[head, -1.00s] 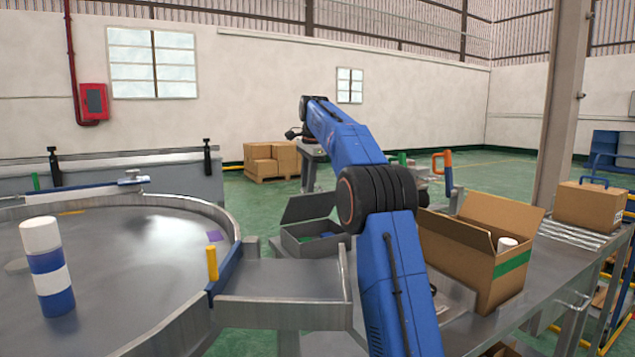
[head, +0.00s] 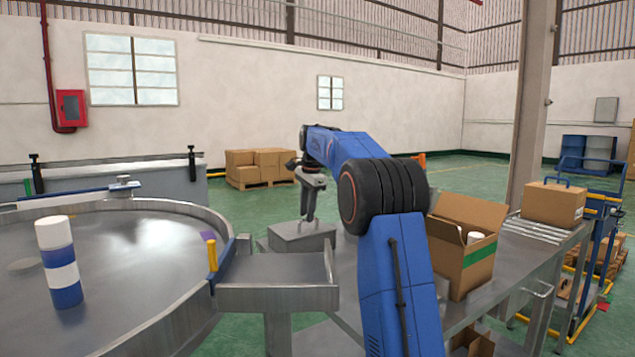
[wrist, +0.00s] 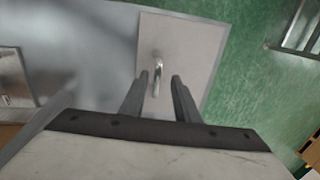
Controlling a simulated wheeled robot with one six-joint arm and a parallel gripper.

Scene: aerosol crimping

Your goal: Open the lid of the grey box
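The grey box (head: 290,241) stands on the metal table in the middle of the head view, with its lid shut flat. In the wrist view the lid (wrist: 185,45) fills the upper middle and bears a small metal handle (wrist: 158,72). My gripper (head: 309,218) points down over the lid, close to it. In the wrist view my gripper (wrist: 156,85) is open, with one finger on each side of the handle's near end. I cannot tell whether a finger touches the lid. The inside of the box is hidden.
An open carton (head: 465,270) stands on the table at right, behind my arm. A round metal turntable (head: 140,270) with a blue-and-white can (head: 60,262) is at left. A metal tray (head: 275,297) lies in front of the box. Green floor shows beyond.

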